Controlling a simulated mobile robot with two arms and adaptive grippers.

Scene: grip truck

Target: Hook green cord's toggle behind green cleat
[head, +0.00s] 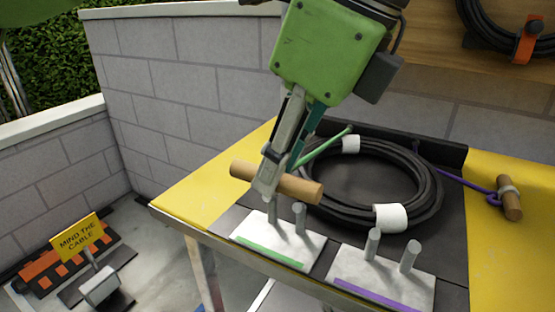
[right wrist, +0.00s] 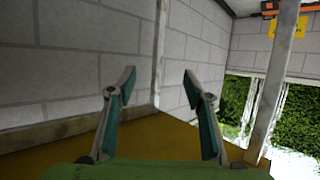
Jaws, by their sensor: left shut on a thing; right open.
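The green cord's wooden toggle (head: 301,187) is held crosswise in my left gripper (head: 268,187), whose fingers are shut on its middle. The green cord (head: 324,147) runs from the toggle up and right to the black cable coil (head: 432,180). The green cleat (head: 262,246) is a pale plate with a green stripe and two upright posts. In the head view the toggle appears just above and beyond these posts; its exact height and depth are hard to tell. My right gripper (right wrist: 159,82) is open and empty in the right wrist view.
The purple cleat (head: 385,282) stands to the right of the green one. The purple cord's toggle (head: 510,198) lies on the yellow table part (head: 520,250) at right. A block wall (head: 170,90) stands behind. A warning sign (head: 76,238) is at lower left.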

